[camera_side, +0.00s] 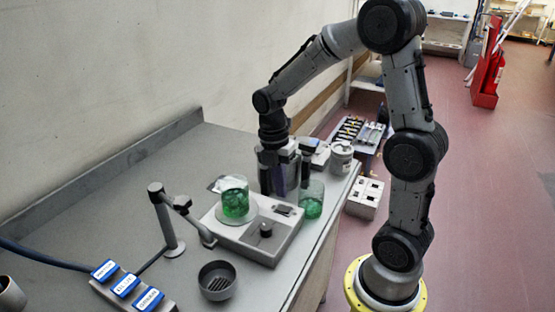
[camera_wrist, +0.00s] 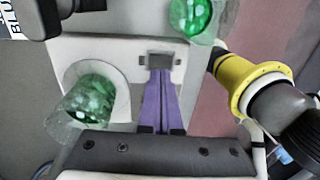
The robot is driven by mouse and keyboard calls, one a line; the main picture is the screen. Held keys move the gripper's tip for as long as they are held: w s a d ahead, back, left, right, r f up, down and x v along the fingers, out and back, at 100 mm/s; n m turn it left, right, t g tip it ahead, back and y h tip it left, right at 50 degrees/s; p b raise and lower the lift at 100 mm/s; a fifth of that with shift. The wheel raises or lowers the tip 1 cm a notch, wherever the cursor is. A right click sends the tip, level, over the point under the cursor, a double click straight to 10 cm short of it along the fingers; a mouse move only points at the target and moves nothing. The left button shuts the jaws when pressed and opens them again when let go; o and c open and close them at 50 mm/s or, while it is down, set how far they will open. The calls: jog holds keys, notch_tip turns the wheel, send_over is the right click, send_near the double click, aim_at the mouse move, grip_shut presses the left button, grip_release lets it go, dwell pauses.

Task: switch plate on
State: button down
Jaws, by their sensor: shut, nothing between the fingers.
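The hot plate (camera_side: 262,243) is a pale box on the bench, with a round white top (camera_side: 236,217) bearing a beaker of green stuff (camera_side: 235,198). A dark knob (camera_side: 266,229) stands on it. A dark rectangular piece (camera_side: 286,209) sits near its right edge and shows in the wrist view as a grey block (camera_wrist: 160,60); I cannot tell if it is the switch or its position. My gripper (camera_wrist: 160,76) points down over the plate, its purple fingers shut and empty, tips close to the grey block. I cannot tell whether they touch. The round top (camera_wrist: 122,98) is left of the fingers.
A second green beaker (camera_side: 311,200) stands right of the plate, close to my gripper. A white tub (camera_side: 341,158) stands at the back.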

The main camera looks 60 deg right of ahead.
aim_at(289, 209)
notch_tip(289, 209, up, 11)
jog(key=w, duration=0.1)
jog(key=shift+f, duration=0.2)
jog(key=shift+s, duration=0.65)
jog(key=f, duration=0.4)
jog(key=s+f, duration=0.1)
jog(key=f, duration=0.9)
jog(key=shift+s, duration=0.35)
